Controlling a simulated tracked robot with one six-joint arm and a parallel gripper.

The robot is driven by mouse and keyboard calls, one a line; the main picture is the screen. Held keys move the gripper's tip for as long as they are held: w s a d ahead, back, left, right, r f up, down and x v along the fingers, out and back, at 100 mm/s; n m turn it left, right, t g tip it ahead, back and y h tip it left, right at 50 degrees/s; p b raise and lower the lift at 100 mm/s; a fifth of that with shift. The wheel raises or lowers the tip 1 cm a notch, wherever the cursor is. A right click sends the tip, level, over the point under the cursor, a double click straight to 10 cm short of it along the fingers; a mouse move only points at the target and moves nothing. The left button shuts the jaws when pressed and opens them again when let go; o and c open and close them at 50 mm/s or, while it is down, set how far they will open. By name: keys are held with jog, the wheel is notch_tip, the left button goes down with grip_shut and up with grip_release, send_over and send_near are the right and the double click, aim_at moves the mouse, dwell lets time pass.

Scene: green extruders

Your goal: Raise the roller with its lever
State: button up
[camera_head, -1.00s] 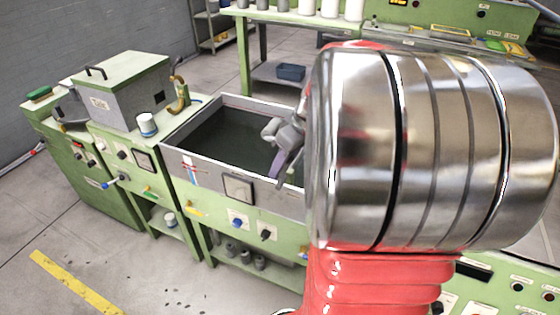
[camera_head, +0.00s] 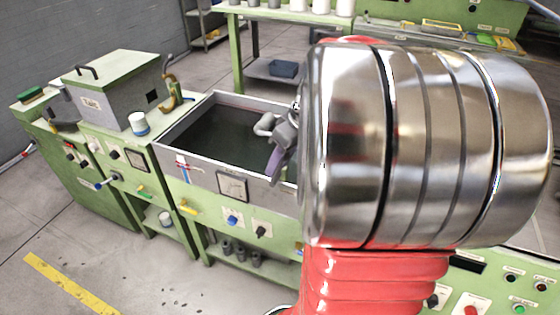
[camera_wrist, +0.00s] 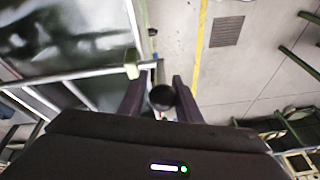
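My gripper's dark fingers (camera_wrist: 160,92) stand apart in the wrist view. A round black knob (camera_wrist: 162,97) shows between them; I cannot tell whether they touch it, and it may be the lever's end. In the head view, part of my gripper (camera_head: 279,160) shows over the right end of the open trough (camera_head: 165,134), beside my large metal arm link. A pale bar with a green block (camera_wrist: 131,66) lies left of the fingers in the wrist view. I cannot make out the roller for certain. My arm hides the trough's right side.
A grey lidded box (camera_head: 115,88) and a white cup (camera_head: 139,124) stand on the green machine to the left. The trough's front carries a gauge (camera_head: 233,186) and knobs. A green bench (camera_head: 290,14) stands behind. Floor is clear at front left.

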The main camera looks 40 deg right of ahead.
jog(key=o, duration=0.3)
jog(key=shift+a, duration=0.1)
jog(key=v, duration=1.3)
jog(key=shift+r, duration=0.35)
jog(key=shift+c, duration=0.4)
jog(key=shift+a, duration=0.4)
jog(key=shift+c, duration=1.4)
jog(key=shift+m+h, duration=0.5)
jog(key=shift+h, duration=0.3)
jog(key=a+f, duration=0.1)
jog(key=a, duration=0.8)
jog(key=a+f, duration=0.1)
jog(key=a, duration=0.4)
jog(key=shift+w+f, duration=0.1)
jog(key=shift+f, duration=0.2)
grip_shut()
jog(key=s+a+f+t, duration=0.1)
jog(key=s+a+f, duration=0.1)
jog(key=a, duration=0.4)
jog(key=s+a+f, duration=0.2)
jog(key=a+f, duration=0.1)
jog(key=a, duration=0.3)
jog(key=shift+s+a+m+t, duration=0.2)
jog(key=shift+s+m+t, duration=0.2)
jog(key=shift+f, duration=0.1)
